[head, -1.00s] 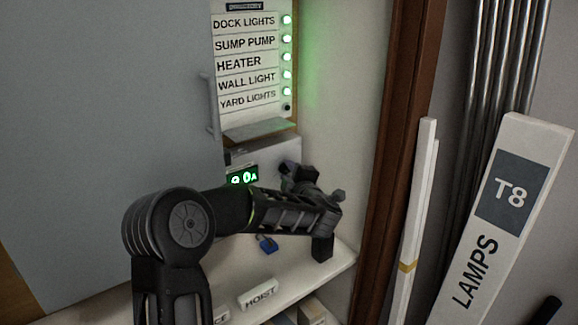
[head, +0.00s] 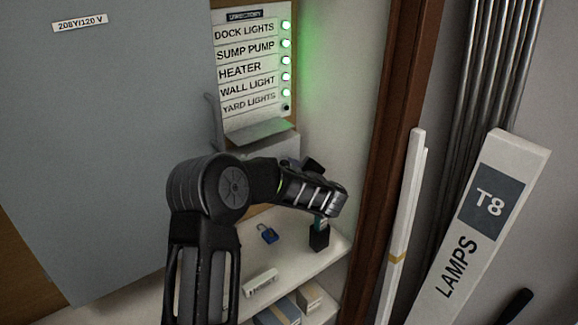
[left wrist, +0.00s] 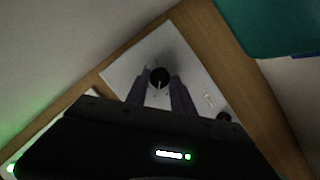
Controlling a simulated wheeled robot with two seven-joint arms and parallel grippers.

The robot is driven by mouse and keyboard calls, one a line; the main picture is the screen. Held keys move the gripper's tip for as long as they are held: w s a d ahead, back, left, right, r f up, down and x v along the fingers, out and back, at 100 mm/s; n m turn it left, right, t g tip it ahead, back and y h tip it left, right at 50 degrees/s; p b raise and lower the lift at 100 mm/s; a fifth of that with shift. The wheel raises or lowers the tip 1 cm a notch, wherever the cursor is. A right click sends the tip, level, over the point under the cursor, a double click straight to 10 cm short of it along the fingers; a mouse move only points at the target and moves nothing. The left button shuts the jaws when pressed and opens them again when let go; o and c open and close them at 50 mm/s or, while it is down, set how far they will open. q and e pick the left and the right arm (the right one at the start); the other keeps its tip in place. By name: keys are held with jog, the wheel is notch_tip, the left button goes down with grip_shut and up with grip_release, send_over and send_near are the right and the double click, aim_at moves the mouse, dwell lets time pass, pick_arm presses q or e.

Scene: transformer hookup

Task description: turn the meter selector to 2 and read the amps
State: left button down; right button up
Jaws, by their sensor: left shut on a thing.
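The selector knob (left wrist: 160,77) is a round black knob with a pale pointer line, on a light meter face in the left wrist view. My left gripper (left wrist: 160,92) has its two fingers close together on the knob, shut on it. A small pale mark (left wrist: 209,99) sits on the face to the right; I cannot read it. In the head view, the grey meter box (head: 286,146) shows only at its top. My left arm hides its display and knob, so the amps are not readable now. My right gripper is not in view.
Above the meter is a label panel (head: 249,72) with several green lights. A grey cabinet door (head: 110,150) stands at left. On the shelf (head: 295,258) are a blue padlock (head: 267,234), a HOIST label (head: 260,281) and a black holder (head: 319,238) with something teal.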

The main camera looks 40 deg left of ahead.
pick_arm(q)
jog(key=c, duration=1.1)
grip_release()
jog(key=b+v, duration=0.1)
jog(key=v, duration=0.7)
jog(key=shift+w, duration=0.1)
